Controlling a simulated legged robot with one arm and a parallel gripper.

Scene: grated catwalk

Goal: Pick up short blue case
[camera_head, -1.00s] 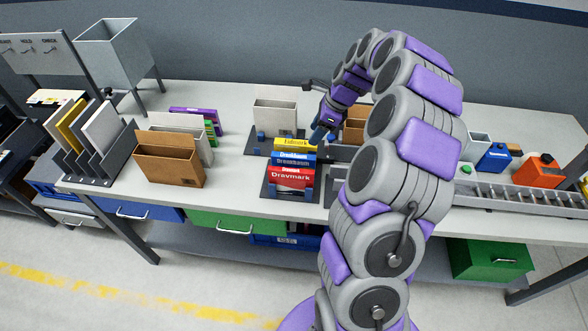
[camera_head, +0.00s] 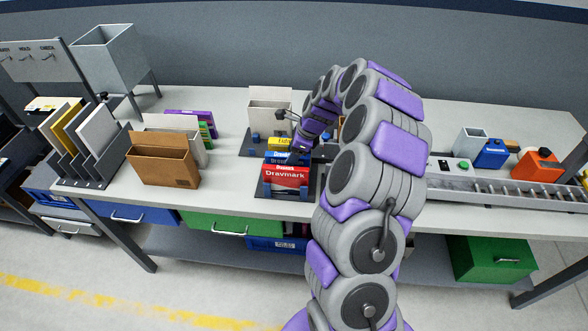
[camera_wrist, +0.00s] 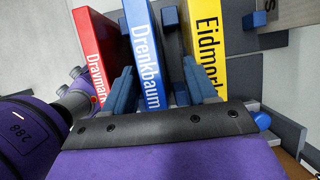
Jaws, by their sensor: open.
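A blue case (camera_wrist: 146,62) lettered "Drenkbaum" stands in a row in the wrist view, between a red case (camera_wrist: 96,50) and a yellow case (camera_wrist: 206,50). A second, narrower blue piece (camera_wrist: 171,18) shows between it and the yellow case. I cannot tell for sure which blue one is the short one. My gripper (camera_wrist: 160,88) is open, its blue-grey fingers reaching down on either side of the lettered blue case; contact is unclear.
The row stands on a dark base near the table's front edge. A white box (camera_head: 270,106) stands behind it. Brown cardboard box (camera_head: 163,163) and slotted rack (camera_head: 90,170) stand left. A roller conveyor (camera_head: 500,191), blue container (camera_head: 492,155) and orange container (camera_head: 538,166) are right.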

